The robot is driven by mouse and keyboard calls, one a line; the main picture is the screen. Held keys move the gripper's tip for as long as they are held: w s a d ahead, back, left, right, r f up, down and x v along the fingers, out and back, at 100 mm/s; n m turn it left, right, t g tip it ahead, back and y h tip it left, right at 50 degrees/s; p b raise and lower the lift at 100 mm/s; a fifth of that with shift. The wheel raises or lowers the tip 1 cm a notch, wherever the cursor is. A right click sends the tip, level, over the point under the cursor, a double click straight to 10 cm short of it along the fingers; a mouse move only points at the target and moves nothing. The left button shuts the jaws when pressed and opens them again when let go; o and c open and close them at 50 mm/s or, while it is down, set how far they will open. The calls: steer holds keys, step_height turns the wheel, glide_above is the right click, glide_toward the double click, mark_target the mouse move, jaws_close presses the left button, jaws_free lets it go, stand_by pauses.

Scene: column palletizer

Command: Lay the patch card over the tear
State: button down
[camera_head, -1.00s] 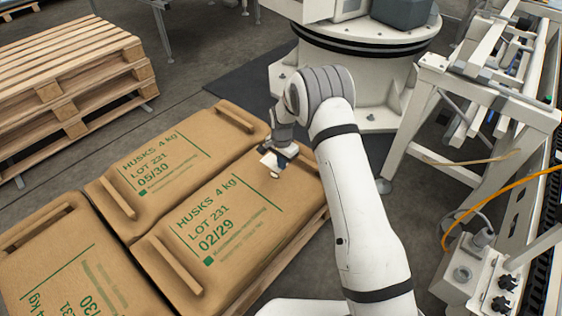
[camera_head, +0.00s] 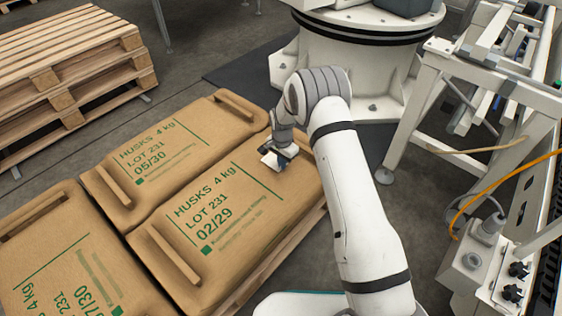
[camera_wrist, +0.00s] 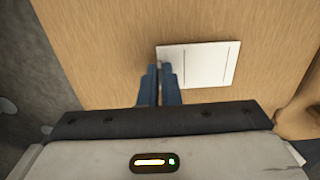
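The patch card (camera_wrist: 205,64) is a thin white rectangle with faint lines across it. In the wrist view it lies flat against the brown sack, its left edge at the blue fingertips. My gripper (camera_wrist: 158,68) has its fingers close together, apparently shut on that edge. In the head view my gripper (camera_head: 283,152) is low over the far end of the sack marked 02/29 (camera_head: 245,225), and the card (camera_head: 271,160) shows beside it. The tear is not visible now. I cannot tell whether the card is fully touching the sack.
A sack marked 05/30 (camera_head: 130,185) and another sack (camera_head: 60,270) lie alongside on the pallet. An empty pallet stack (camera_head: 70,65) stands at the back left. A white frame (camera_head: 430,100) and an orange cable (camera_head: 490,190) are at the right.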

steer(key=shift+f, duration=0.15)
stand_by(0.4)
steer(key=c, duration=2.1)
jaws_free()
steer(key=o, duration=0.5)
steer(key=shift+o, duration=0.2)
